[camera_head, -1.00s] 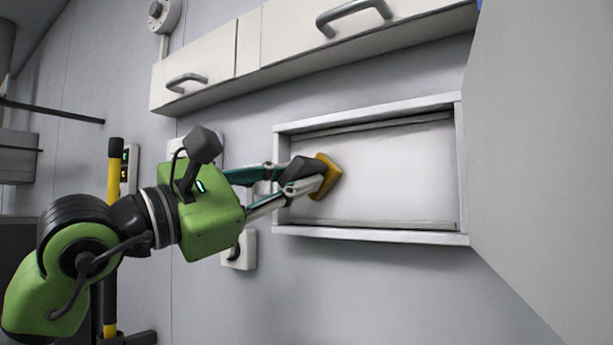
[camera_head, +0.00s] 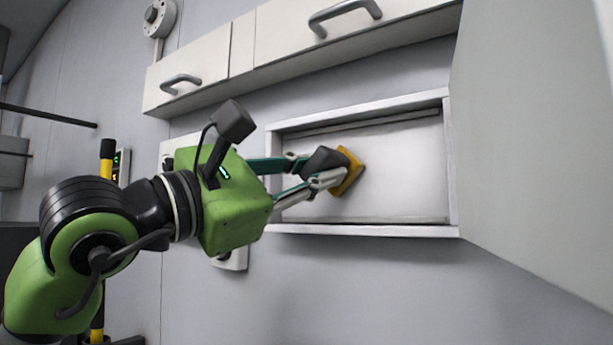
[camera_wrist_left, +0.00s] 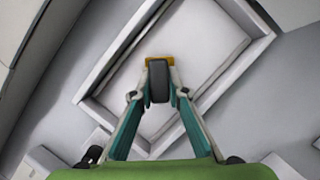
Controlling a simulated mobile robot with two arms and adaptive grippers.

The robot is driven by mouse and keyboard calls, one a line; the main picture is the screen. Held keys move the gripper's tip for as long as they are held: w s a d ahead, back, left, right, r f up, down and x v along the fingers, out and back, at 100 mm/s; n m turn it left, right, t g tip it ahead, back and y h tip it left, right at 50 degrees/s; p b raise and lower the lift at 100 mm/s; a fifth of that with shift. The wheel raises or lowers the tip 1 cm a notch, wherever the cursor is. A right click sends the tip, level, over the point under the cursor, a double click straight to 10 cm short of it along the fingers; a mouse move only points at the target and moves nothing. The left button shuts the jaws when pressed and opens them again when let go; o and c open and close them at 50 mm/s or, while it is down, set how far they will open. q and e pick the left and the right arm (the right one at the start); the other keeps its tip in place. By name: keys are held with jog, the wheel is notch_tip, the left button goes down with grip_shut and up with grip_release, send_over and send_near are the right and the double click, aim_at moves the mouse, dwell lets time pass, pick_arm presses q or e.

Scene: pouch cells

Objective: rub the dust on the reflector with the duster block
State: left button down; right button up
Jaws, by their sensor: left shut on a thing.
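The reflector (camera_head: 400,175) is a pale grey panel set in a white rectangular frame on the wall; it also shows in the left wrist view (camera_wrist_left: 205,45). The duster block (camera_head: 349,172) is yellow-orange and is at the left-middle part of the panel, seeming to touch it. My left gripper (camera_head: 328,170) is shut on the duster block, with a dark part between its fingertips. In the left wrist view the block (camera_wrist_left: 160,61) shows just beyond the fingertips. I cannot make out any dust on the panel. My right gripper is not in view.
White cabinets with grey handles (camera_head: 345,12) hang above the frame. A large pale panel (camera_head: 535,140) stands close on the right side. A white wall box (camera_head: 232,260) is below my left gripper, and a yellow and black post (camera_head: 106,160) stands at the left.

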pick_arm(q)
jog(key=shift+s+d+f+b, duration=0.1)
jog(key=shift+s+d+b, duration=0.6)
jog(key=shift+d, duration=0.45)
jog(key=shift+s+d+f+b, duration=0.1)
jog(key=shift+s+d+b, duration=0.35)
jog(key=shift+s+d, duration=0.6)
jog(key=shift+d+r, duration=0.1)
jog(key=shift+d, duration=0.25)
jog(key=shift+b, duration=0.4)
jog(key=shift+w+a, duration=0.7)
jog(key=shift+a, duration=0.3)
jog(key=shift+w+a, duration=0.75)
jog(key=shift+a, duration=0.3)
jog(key=shift+w+a, duration=0.7)
jog(key=shift+a, duration=0.3)
jog(key=w+a, duration=0.1)
jog(key=w+a+p, duration=0.1)
jog(key=a, duration=0.1)
